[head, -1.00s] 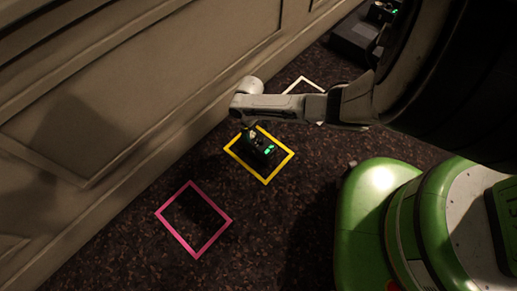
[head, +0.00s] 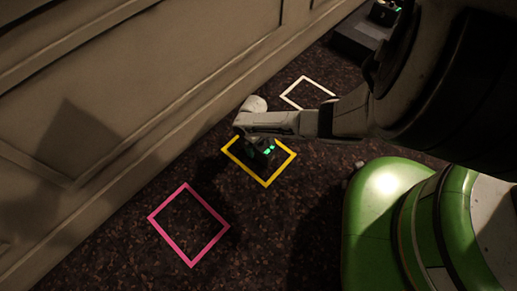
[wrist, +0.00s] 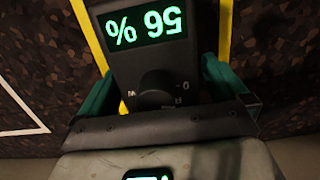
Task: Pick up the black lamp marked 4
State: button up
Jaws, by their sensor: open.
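A black box-shaped device with a lit green display (head: 266,151) sits inside the yellow floor square in the head view. In the wrist view the black device (wrist: 160,62) shows an upside-down green percent reading and a round knob. I see no mark 4 on it, so I cannot tell whether it is the lamp named. My gripper (wrist: 163,92) is open, with its green fingers on either side of the device's near part. Whether they touch it is unclear. In the head view my arm mostly hides the gripper.
A yellow square outline (head: 265,183) surrounds the device. A pink square (head: 190,265) lies empty at lower left, and a white one (head: 291,86) behind. Another dark device with a green light (head: 385,10) stands on a dark box (head: 350,43). A panelled wall (head: 90,90) runs along the left.

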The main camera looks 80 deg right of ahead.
jog(key=shift+c, duration=0.4)
jog(key=c, duration=1.8)
